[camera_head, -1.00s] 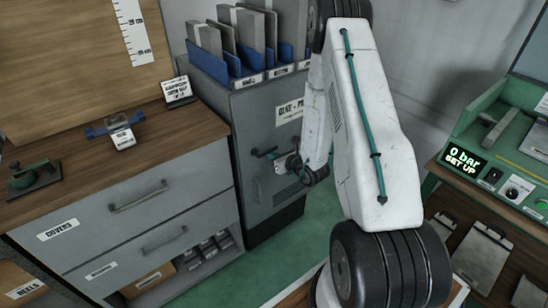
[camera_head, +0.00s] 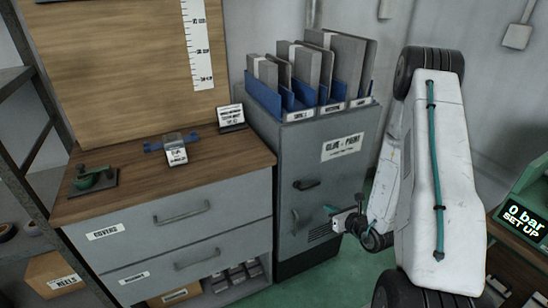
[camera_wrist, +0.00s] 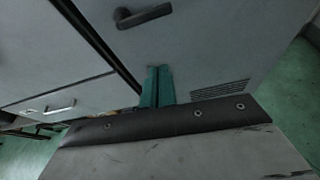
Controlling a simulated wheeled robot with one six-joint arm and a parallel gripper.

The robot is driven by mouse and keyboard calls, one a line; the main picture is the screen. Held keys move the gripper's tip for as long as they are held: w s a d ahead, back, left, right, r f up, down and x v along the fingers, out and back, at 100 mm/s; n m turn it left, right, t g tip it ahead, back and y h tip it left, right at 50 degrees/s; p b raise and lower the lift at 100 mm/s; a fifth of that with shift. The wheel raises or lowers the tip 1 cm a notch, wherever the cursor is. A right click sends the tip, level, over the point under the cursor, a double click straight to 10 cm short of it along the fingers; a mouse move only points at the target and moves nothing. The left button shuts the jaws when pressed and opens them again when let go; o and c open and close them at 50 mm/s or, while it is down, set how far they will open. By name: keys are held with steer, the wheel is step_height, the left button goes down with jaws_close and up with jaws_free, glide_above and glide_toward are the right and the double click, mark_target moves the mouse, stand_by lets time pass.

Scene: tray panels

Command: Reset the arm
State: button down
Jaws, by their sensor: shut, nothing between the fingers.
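In the wrist view my gripper's green fingers (camera_wrist: 157,88) are together and empty. They point toward the cabinet's lower door, near the vent slots (camera_wrist: 221,88). I cannot tell whether they touch the door. My white arm is folded downward at the right of the head view.
A workbench with drawers (camera_head: 182,218) stands left of the cabinet, holding a blue clamp-like device (camera_head: 172,147) and a green tool (camera_head: 93,179). A green console (camera_head: 527,205) reading "0 bar SET UP" is at the right. Green floor shows below.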

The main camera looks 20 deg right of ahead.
steer(key=s+a+r+n+g+y, duration=0.4)
steer(key=a+r+n+g+y, duration=0.15)
steer(key=a+r+n, duration=0.35)
steer(key=s+a+r+n+g+y, duration=0.45)
steer(key=a+r+n+y, duration=0.35)
steer(key=a, duration=0.3)
steer(key=s+r+n+g+h, duration=0.2)
steer(key=s+r+n+h, duration=1.2)
steer(key=s+r+n, duration=0.3)
steer(key=shift+r+n+g, duration=0.3)
steer(key=shift+r+n, duration=0.9)
steer(key=shift+r, duration=0.15)
steer(key=shift+d, duration=0.1)
